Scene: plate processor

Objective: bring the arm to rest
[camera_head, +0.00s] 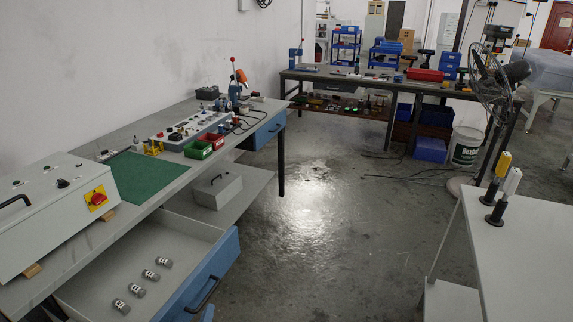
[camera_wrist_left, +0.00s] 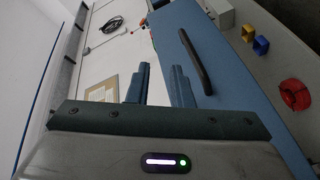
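My left gripper (camera_wrist_left: 160,82) shows in the left wrist view with its two dark fingers apart and nothing visible between them. Behind and beside the fingers is a blue panel (camera_wrist_left: 218,95) with a long black handle (camera_wrist_left: 195,62). I cannot tell whether the fingers touch the panel. In the head view neither gripper can be made out clearly. My right gripper shows in neither view.
An open drawer (camera_head: 215,268) with several grey metal cylinders (camera_head: 137,290) juts from the left bench (camera_head: 120,222). A white table (camera_head: 535,265) stands at right. A fan (camera_head: 490,80) stands behind it. The floor (camera_head: 315,225) between is clear.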

